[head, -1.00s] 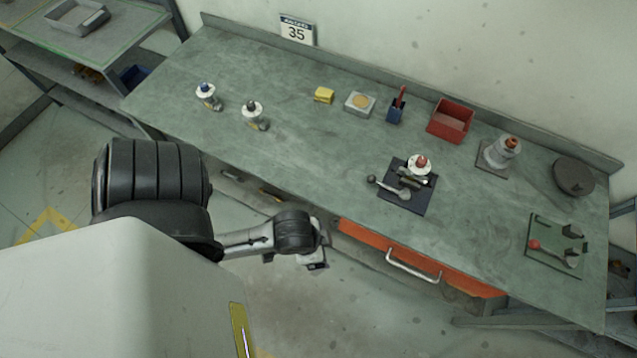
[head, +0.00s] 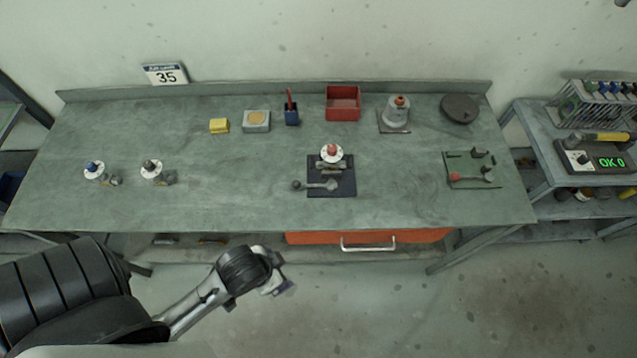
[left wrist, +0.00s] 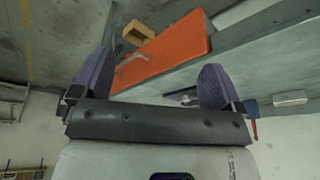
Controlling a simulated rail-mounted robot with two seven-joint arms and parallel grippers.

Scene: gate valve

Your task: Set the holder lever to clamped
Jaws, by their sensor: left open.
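A dark holder plate (head: 345,190) lies on the middle of the bench. A valve with a white flange and red top (head: 331,152) stands at its rear. A grey lever with a ball end (head: 312,186) lies across the plate's front, its ball toward the left; whether it is clamped I cannot tell. My left gripper (head: 279,283) is in front of the bench, below its top and apart from the holder. In the left wrist view it is open and empty (left wrist: 155,85), with its two purple-grey fingers spread. My right gripper does not show.
An orange drawer (head: 370,237) with a metal handle is under the bench's front edge. A green plate with a red-ball lever (head: 472,172) sits to the right. Two small valves (head: 153,170) stand to the left. A red bin (head: 343,102) is at the back.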

